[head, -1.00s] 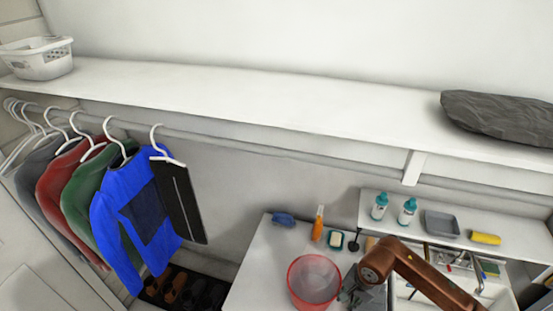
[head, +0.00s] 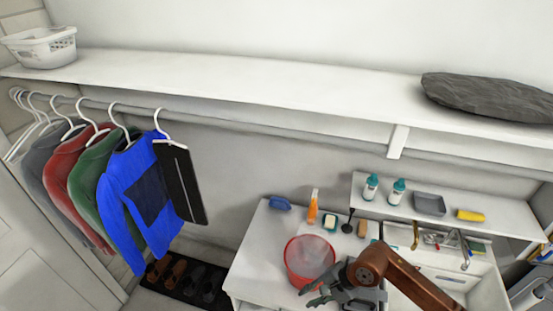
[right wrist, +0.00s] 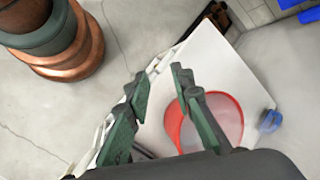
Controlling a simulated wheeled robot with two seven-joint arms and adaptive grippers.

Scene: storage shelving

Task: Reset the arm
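My right arm, copper-brown, comes in from the lower right of the head view. Its dark grey gripper (head: 322,290) is in front of the white counter, beside the red bucket (head: 309,260) in the picture. In the right wrist view the two green-grey fingers (right wrist: 157,97) are spread apart with nothing between them. The red bucket (right wrist: 212,122) shows behind and right of the right finger there; I cannot tell how far apart they are. My left gripper is in neither view.
A white counter (head: 254,262) carries the bucket, an orange spray bottle (head: 313,207) and a blue brush (head: 280,203). A raised shelf holds two bottles (head: 370,187) and a grey tray (head: 429,204). Clothes (head: 137,197) hang from a rail at left, under a long white shelf (head: 240,77).

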